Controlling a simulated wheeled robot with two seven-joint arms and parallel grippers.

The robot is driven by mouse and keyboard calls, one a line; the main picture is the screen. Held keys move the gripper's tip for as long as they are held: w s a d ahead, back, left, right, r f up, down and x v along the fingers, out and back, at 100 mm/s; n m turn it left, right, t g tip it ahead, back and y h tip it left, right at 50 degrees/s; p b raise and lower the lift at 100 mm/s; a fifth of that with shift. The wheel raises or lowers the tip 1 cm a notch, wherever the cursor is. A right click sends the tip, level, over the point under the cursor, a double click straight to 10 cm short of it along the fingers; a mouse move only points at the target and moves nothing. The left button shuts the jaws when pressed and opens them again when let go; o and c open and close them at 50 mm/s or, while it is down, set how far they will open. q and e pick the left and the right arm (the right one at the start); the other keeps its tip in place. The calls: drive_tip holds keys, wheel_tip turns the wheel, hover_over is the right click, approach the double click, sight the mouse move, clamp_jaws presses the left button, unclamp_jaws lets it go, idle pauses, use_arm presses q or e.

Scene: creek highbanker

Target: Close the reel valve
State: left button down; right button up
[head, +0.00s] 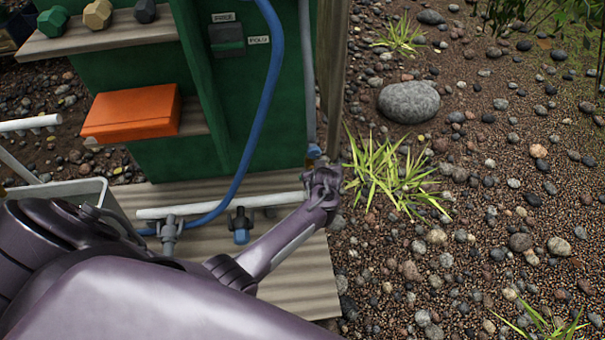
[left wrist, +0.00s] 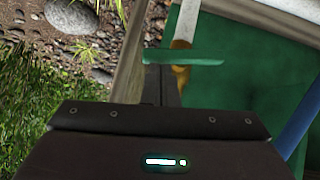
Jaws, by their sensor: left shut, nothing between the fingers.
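My left gripper (head: 322,182) is at the right end of the white pipe (head: 220,204), by the foot of the green cabinet. In the left wrist view its fingers (left wrist: 160,86) are together with nothing between them. A flat green lever (left wrist: 184,57) lies across the view at the fingertips; I cannot tell whether they touch it. Beside it a brass-coloured fitting (left wrist: 181,62) joins a pale hose (left wrist: 186,20). In the head view a small blue and brass fitting (head: 314,152) shows just above my gripper; the arm hides most of this valve. My right gripper is out of view.
A green cabinet (head: 265,110) with a blue hose (head: 268,85) stands left of my gripper. An orange box (head: 132,111) is on a shelf. Two more valves hang on the pipe, one grey (head: 169,236), one blue (head: 240,232). A wooden post (head: 332,70) stands behind. Pebbly ground lies right.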

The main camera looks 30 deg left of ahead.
use_arm(q)
drive_tip(key=shift+w+d+f, duration=0.2)
drive_tip(key=shift+d+f, duration=0.05)
drive_tip(key=shift+w, duration=0.1)
idle(0.3)
idle(0.4)
